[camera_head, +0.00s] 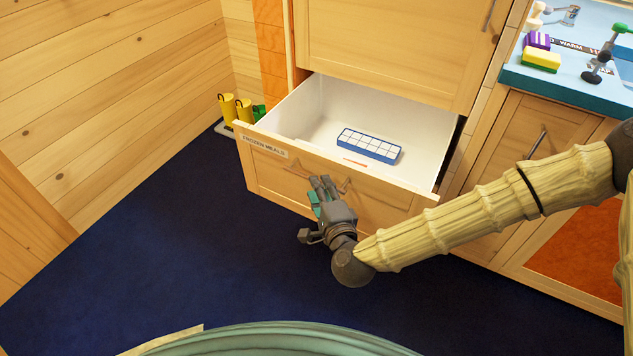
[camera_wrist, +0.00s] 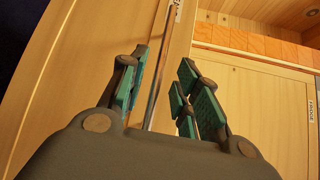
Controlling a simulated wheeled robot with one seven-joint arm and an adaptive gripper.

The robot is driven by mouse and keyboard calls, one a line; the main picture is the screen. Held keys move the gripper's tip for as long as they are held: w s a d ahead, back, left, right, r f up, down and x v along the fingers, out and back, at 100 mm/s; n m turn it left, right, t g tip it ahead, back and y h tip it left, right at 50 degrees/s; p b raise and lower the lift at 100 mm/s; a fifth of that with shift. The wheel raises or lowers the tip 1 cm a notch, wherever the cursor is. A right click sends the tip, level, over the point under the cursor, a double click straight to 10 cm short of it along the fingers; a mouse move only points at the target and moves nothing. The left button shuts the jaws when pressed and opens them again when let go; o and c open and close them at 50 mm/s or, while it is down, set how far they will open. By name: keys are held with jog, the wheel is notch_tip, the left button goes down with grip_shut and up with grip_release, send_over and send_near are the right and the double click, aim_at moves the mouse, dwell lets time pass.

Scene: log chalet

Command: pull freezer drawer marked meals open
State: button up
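The wooden freezer drawer labelled "FROZEN MEALS" (camera_head: 390,205) stands pulled out, with its white inside showing. A blue and white tray-like item (camera_head: 369,146) lies inside. My gripper (camera_head: 323,190) is at the drawer front, near the middle. In the wrist view, my gripper's teal finger pads (camera_wrist: 163,88) are spread apart, with the drawer's metal handle (camera_wrist: 161,70) running between them. Gaps show beside the bar, so the fingers do not look clamped on it. In the head view my gripper hides part of the handle.
A closed wooden front (camera_head: 395,45) is above the drawer. Yellow boots (camera_head: 235,108) stand left of it by the wall. A blue counter (camera_head: 560,82) with a sponge and other items is at right. Dark blue floor (camera_head: 180,220) lies clear in front and left.

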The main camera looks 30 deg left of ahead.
jog(key=v, duration=0.8)
jog(key=shift+f, duration=0.1)
jog(key=s+d+f+n+g+h, duration=0.3)
jog(key=s+d+f+h, duration=0.1)
jog(key=d+f, duration=0.8)
jog(key=s+d+f+n+g+h, duration=0.3)
jog(key=s+d+f+n+g, duration=0.1)
jog(key=d+f, duration=0.85)
jog(key=s+d+f+n+g+h, duration=0.1)
jog(key=s+d+f+g+h, duration=0.2)
jog(key=d, duration=0.9)
jog(key=s+d+n+h, duration=0.1)
jog(key=s+d+h, duration=0.35)
jog(key=d, duration=0.75)
notch_tip(320, 180, up, 16)
jog(key=s+y+p, duration=0.1)
jog(key=y+p, duration=0.1)
jog(key=p, duration=1.5)
jog(key=shift+s+a+g, duration=0.25)
jog(key=shift+a+g, duration=0.05)
jog(key=shift+a, duration=0.05)
